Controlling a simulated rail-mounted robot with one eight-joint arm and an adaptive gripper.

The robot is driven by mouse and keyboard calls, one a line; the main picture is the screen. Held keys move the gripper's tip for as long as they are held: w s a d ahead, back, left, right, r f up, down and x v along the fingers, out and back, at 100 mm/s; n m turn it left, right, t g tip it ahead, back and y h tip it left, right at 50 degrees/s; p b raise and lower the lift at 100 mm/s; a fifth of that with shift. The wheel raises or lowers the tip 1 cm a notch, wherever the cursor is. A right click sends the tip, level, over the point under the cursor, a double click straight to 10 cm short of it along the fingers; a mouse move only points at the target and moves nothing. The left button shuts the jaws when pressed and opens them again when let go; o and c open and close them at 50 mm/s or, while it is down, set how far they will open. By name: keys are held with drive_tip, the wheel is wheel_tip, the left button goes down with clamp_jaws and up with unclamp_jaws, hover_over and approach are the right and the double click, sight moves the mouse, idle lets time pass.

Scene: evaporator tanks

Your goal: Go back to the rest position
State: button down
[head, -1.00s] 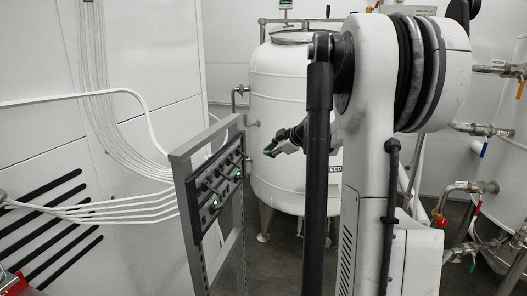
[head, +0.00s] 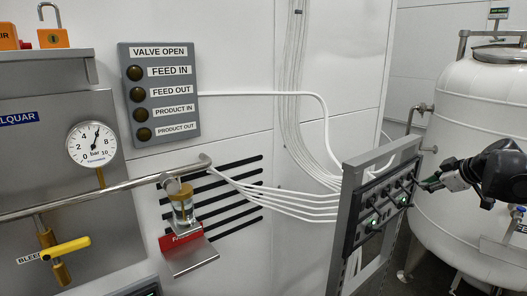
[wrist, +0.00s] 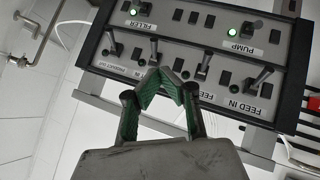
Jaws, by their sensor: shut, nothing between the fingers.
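My gripper (head: 427,186) is at the right side of the head view, just right of the control panel (head: 367,236). In the wrist view its green-padded fingers (wrist: 170,79) are shut with nothing between them. The panel (wrist: 108,66) appears upside down there, with a row of toggle levers beyond the fingertips. The FEED IN lever (wrist: 257,79) is right of the fingers, and the PUMP (wrist: 232,31) and FILLER (wrist: 133,11) lights glow green. I cannot tell whether the fingertips touch a lever.
A white tank (head: 472,150) stands behind the gripper at right. A grey VALVE OPEN box (head: 158,92) with several dark lamps hangs on the wall. A pressure gauge (head: 92,144), a pipe with a yellow valve handle (head: 66,249) and a red-labelled fixture (head: 185,243) are at left.

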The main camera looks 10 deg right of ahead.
drive_tip(key=s+a+m+g, duration=0.15)
drive_tip(key=s+a, duration=0.35)
drive_tip(key=a, duration=0.6)
drive_tip(key=s+a+m+g, duration=0.15)
drive_tip(key=s+a, duration=0.25)
drive_tip(key=a, duration=0.8)
drive_tip(key=s+a+f+m, duration=0.2)
drive_tip(key=s+a+f, duration=0.2)
drive_tip(key=s, duration=0.5)
drive_tip(key=s+a+f+m+b, duration=0.1)
drive_tip(key=s+a+f, duration=0.3)
drive_tip(key=s+a, duration=0.5)
drive_tip(key=shift+f+m+h, duration=0.2)
drive_tip(key=shift+m+h, duration=0.2)
drive_tip(key=shift+m, duration=0.5)
